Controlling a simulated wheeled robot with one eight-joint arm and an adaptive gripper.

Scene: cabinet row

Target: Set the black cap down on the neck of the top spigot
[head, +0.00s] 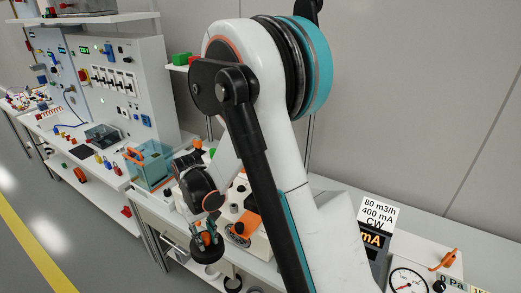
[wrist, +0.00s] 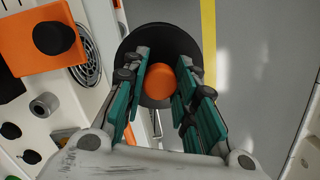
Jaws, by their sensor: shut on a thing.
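My gripper (wrist: 162,68) has its teal fingers shut on the orange knob of the black cap (wrist: 158,37), a wide round disc. In the head view my gripper (head: 207,232) points down, and the cap (head: 207,254) hangs below it, in front of the bench's front edge. In the wrist view, grey floor lies behind the cap. A short grey cylinder (wrist: 44,104) stands out from a white surface at the left of the wrist view. I cannot tell whether it is the top spigot's neck; no spigot is clearly identifiable. My arm hides part of the bench.
An orange plate with a black knob (wrist: 54,38) and a round grille (wrist: 88,60) lie left of the cap. A clear teal-tinted box (head: 149,163) stands on the bench, left of my gripper. A gauge (head: 408,281) is at the right. The floor (head: 90,235) in front is clear.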

